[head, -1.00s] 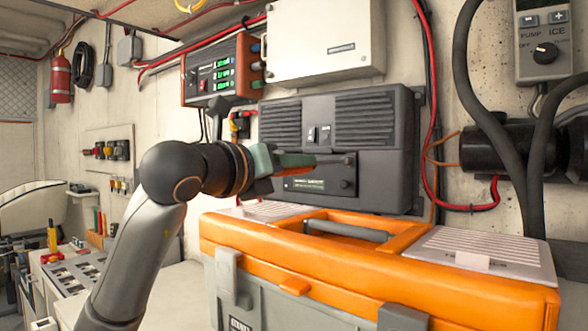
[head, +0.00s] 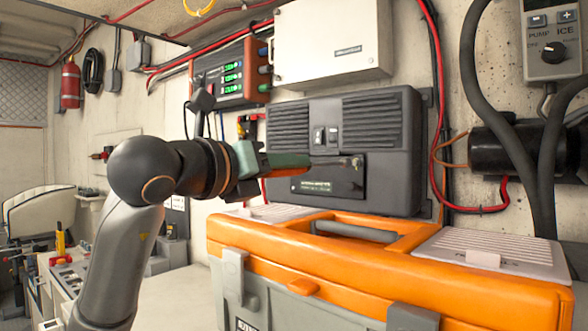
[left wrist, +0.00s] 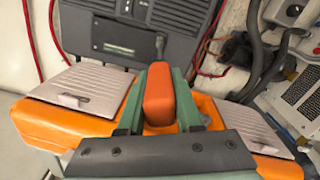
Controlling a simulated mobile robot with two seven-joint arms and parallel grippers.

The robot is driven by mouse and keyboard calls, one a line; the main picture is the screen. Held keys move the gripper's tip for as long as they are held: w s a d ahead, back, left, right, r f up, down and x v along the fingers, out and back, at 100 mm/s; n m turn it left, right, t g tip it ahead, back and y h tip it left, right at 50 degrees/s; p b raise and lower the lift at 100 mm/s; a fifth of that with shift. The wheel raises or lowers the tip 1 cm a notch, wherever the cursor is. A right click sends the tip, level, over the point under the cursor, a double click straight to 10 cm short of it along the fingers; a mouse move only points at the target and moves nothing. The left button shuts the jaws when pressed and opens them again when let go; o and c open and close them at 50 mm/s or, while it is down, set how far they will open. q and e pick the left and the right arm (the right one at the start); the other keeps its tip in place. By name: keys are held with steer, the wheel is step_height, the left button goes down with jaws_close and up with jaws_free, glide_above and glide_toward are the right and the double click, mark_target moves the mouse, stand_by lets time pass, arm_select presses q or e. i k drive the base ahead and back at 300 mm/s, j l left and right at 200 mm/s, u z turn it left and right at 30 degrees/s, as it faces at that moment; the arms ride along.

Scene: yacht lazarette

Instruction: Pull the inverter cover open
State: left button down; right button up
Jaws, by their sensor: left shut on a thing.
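The inverter is a dark grey ribbed box (head: 392,185) on the wall. Its cover is a dark front panel (head: 330,184) with a light label strip and a small knob-like fitting (head: 357,162) at its upper right. The panel also shows in the left wrist view (left wrist: 115,42); any gap at its edge is too small to tell. My left gripper (head: 303,163), with green fingers, is in front of the panel. It is shut on an orange-red block-like piece (left wrist: 158,95). Whether this piece joins the cover's fitting is unclear. My right gripper is out of view.
An orange-lidded grey case (head: 400,262) stands just below the inverter, under my left gripper. A white box (head: 330,45) and a display unit (head: 232,76) hang above. Red cables (head: 437,150) and thick black hoses (head: 500,130) run at the right.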

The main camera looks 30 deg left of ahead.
mark_target(330, 181)
steer(key=k+j, duration=0.1)
steer(key=k, duration=0.9)
